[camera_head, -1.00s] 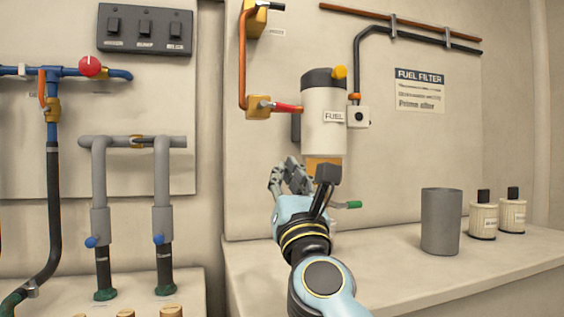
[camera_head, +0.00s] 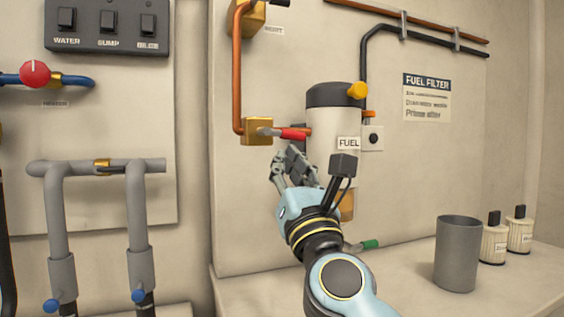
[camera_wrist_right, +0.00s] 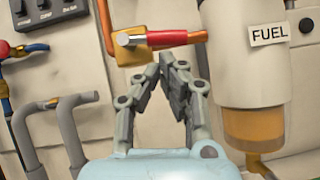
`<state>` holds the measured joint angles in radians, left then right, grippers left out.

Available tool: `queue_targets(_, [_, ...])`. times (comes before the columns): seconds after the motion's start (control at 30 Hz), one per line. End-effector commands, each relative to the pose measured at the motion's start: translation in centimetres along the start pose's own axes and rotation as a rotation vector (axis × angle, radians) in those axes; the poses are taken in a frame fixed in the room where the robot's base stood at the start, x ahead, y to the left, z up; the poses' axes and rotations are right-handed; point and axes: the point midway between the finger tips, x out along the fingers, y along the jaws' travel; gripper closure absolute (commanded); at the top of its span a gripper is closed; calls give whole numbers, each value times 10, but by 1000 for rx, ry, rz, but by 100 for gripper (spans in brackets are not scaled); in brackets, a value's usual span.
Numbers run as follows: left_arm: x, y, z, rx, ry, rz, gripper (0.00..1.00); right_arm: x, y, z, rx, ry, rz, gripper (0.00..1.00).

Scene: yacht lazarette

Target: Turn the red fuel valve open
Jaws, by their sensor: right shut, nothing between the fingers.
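The red fuel valve handle (camera_head: 291,134) sticks out to the right from a brass valve body (camera_head: 257,131), lying nearly level, in line with the pipe toward the filter. In the right wrist view the red handle (camera_wrist_right: 166,38) lies just beyond the fingertips. The white fuel filter (camera_head: 330,128), labelled FUEL, stands right of the valve. My right gripper (camera_head: 284,152) is shut and empty, its fingertips just below the handle; it also shows in the right wrist view (camera_wrist_right: 168,62), apart from the handle. My left gripper is not in view.
A red round knob (camera_head: 35,73) sits on blue piping at left, below a switch panel (camera_head: 107,27). Grey pipes (camera_head: 140,210) with blue taps stand lower left. A green-tipped lever (camera_head: 370,244) is under the filter. A grey cup (camera_head: 457,255) and spare filters (camera_head: 495,242) stand on the right shelf.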

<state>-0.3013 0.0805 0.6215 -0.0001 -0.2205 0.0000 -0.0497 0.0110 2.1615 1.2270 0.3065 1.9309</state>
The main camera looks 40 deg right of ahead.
Motion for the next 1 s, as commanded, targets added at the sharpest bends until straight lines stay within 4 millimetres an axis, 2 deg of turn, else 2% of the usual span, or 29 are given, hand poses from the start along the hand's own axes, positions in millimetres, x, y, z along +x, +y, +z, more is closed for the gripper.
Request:
queue_targets(0.43, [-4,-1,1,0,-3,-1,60,1,0,4,-1,0,3,100])
queue_targets(0.6, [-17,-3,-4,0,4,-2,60,10,3,16,-97,-1,67,100])
queue_targets(0.83, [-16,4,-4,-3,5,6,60,10,5,17,-152,-5,101,100])
queue_targets(1.0, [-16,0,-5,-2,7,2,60,11,5,19,-152,-9,101,100])
